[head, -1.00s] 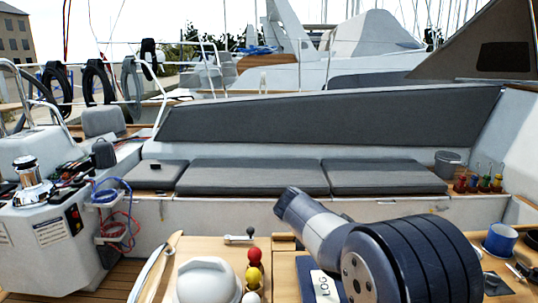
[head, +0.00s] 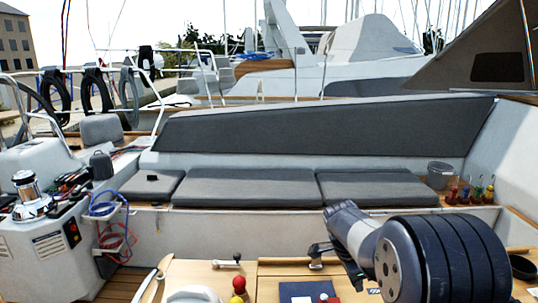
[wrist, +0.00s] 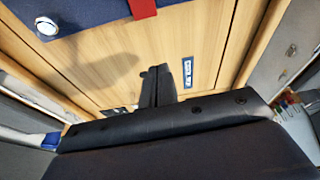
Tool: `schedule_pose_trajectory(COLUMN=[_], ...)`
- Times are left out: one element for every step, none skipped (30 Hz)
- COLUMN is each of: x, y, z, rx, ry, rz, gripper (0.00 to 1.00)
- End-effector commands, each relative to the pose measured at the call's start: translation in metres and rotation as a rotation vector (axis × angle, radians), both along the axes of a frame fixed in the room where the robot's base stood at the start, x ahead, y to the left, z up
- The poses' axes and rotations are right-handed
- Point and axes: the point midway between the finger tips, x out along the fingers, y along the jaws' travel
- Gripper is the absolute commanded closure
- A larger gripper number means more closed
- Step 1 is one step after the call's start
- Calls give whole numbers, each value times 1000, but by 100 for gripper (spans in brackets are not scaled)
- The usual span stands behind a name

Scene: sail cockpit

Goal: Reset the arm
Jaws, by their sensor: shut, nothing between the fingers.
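My gripper (wrist: 155,72) shows in the wrist view as two dark fingers close together, shut with nothing between them. It is above a light wooden surface (wrist: 110,72) and casts a shadow there. In the head view, my arm is folded at the lower right. Dark parts of the gripper (head: 322,250) show left of the arm link, over the wooden table (head: 275,270); the fingertips are hard to make out.
A navy item (wrist: 90,25) with a red strap (wrist: 143,8) lies at the wrist view's upper left. Red and yellow balls (head: 238,284) and a dark blue book (head: 297,291) are on the table. Coloured-handled tools (head: 470,193) stand back right. Grey cushions (head: 250,187) line the bench.

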Motion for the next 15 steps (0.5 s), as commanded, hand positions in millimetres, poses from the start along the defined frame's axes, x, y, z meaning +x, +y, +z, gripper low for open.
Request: schedule_pose_trajectory(x=[0, 0, 0, 0, 0, 0, 0, 0, 0, 0, 0, 0, 0, 1, 0], y=[-4, -6, -7, -9, -10, -11, -13, -14, -16, -17, -17, -19, -20, -21, -23], z=[2, 0, -1, -2, -2, -5, -6, -7, -8, -8, -11, -12, -13, -14, -16], rx=[31, 52, 78, 97, 117, 143, 163, 182, 208, 227, 247, 273, 291, 311, 338], ry=[0, 2, 3, 2, 3, 4, 5, 6, 5, 4, 5, 6, 6, 5, 7], rz=[-5, -6, -5, -6, -6, -5, -7, -5, -5, -6, -6, -5, -5, -6, -6], gripper=[100, 100, 100, 100, 100, 100, 100, 100, 100, 100, 100, 100, 100, 100, 100])
